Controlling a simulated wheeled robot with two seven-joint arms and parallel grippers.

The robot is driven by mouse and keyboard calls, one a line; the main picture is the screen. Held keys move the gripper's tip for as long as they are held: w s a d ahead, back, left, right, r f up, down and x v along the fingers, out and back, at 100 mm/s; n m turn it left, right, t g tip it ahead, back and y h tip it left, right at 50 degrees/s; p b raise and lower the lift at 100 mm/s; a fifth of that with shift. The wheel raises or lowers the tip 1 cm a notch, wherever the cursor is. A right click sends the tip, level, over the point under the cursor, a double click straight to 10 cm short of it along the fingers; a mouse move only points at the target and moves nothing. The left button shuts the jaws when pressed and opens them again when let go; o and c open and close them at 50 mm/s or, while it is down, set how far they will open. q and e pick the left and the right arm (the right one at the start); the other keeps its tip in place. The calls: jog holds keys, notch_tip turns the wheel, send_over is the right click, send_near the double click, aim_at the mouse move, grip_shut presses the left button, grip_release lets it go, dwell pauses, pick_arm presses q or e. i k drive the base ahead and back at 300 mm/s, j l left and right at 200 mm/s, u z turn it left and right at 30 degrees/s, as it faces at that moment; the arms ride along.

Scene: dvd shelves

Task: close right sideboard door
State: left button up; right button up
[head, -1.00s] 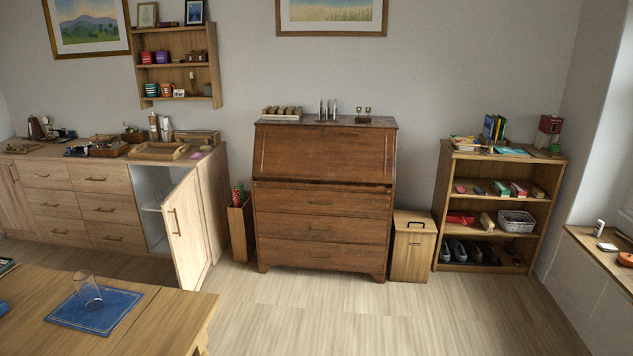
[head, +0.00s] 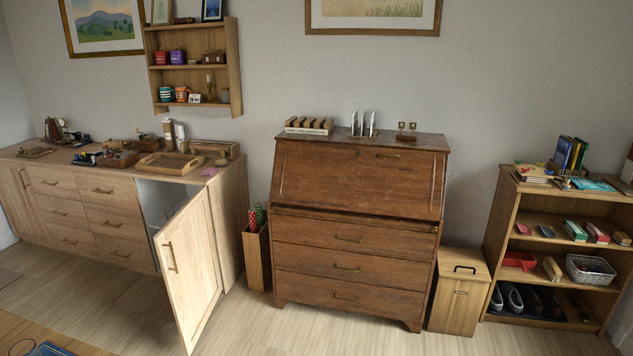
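The light wood sideboard (head: 106,210) stands against the wall at the left. Its right door (head: 192,262) is swung wide open toward me, with a brass bar handle (head: 170,257) near its left edge. The white inside of the cabinet (head: 158,200) shows in the gap to the left of the door. Neither of my grippers shows in the head view.
A table corner (head: 40,338) with a blue mat (head: 50,348) is at the bottom left. A brown bureau (head: 358,220) stands right of the sideboard, with a narrow bin (head: 257,262) between them. Floor (head: 300,330) in front of the bureau is clear.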

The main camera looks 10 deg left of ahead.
aim_at(185, 247)
jog(key=i+u, duration=0.45)
jog(key=i+l+u, duration=0.15)
jog(key=i+u, duration=0.25)
jog(key=i+l+u, duration=0.25)
jog(key=u, duration=0.2)
jog(key=i+l+u, duration=0.35)
jog(key=i+l, duration=1.15)
